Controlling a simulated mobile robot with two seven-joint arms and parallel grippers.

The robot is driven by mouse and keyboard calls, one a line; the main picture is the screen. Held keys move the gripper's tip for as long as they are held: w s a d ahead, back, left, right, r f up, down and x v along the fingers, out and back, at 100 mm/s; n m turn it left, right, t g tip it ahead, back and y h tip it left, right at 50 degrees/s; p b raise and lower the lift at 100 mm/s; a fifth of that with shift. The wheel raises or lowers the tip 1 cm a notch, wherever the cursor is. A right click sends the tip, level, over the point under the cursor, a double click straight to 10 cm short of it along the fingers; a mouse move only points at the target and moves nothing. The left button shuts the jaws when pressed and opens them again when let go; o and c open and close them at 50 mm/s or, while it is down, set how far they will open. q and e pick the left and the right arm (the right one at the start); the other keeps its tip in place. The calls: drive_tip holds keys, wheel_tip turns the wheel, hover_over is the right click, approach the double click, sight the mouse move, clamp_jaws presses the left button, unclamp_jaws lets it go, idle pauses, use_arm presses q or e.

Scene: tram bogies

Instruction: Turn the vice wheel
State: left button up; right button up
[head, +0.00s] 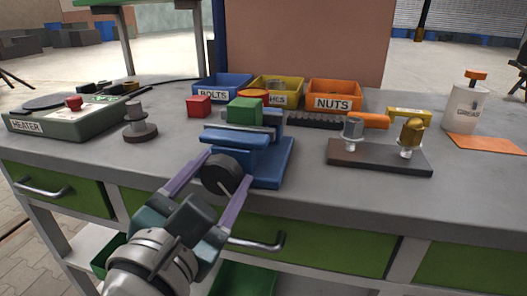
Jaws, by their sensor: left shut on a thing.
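The vice wheel (221,174) is a dark, thick disc on the front of the blue vice (266,160), near the table's front edge. My left gripper (216,172) reaches up from below. Its two purple fingers stand on either side of the wheel and are shut on it. The vice's jaws are at its top, with a green block (245,112) standing at them. Whether the jaws clamp the block is hard to tell. My right gripper is not in view.
A red block (199,107) stands behind the vice. Bins of bolts (209,94) and nuts (334,104) line the back. A heater (70,117) is at left. A dark plate with fittings (378,160) and a grease pot (461,107) are at right.

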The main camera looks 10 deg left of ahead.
use_arm(q)
drive_tip(key=m+p, duration=0.1)
drive_tip(key=m, duration=0.2)
drive_tip(key=shift+d+m, duration=0.1)
drive_tip(key=shift+m, duration=0.3)
drive_tip(key=m+p, duration=0.1)
drive_tip(key=m, duration=0.2)
drive_tip(key=shift+m, duration=0.3)
drive_tip(key=m+p, duration=0.1)
drive_tip(key=m, duration=0.5)
drive_tip(key=shift+f, duration=0.15)
drive_tip(key=m+p, duration=0.1)
drive_tip(key=m, duration=0.3)
drive_tip(key=m+p, duration=0.1)
drive_tip(key=m, duration=0.2)
drive_tip(key=shift+f+m, duration=0.15)
drive_tip(key=shift+m, duration=0.15)
drive_tip(key=m+p, duration=0.1)
drive_tip(key=m, duration=0.4)
drive_tip(key=shift+m, duration=0.4)
drive_tip(key=shift+f, duration=0.1)
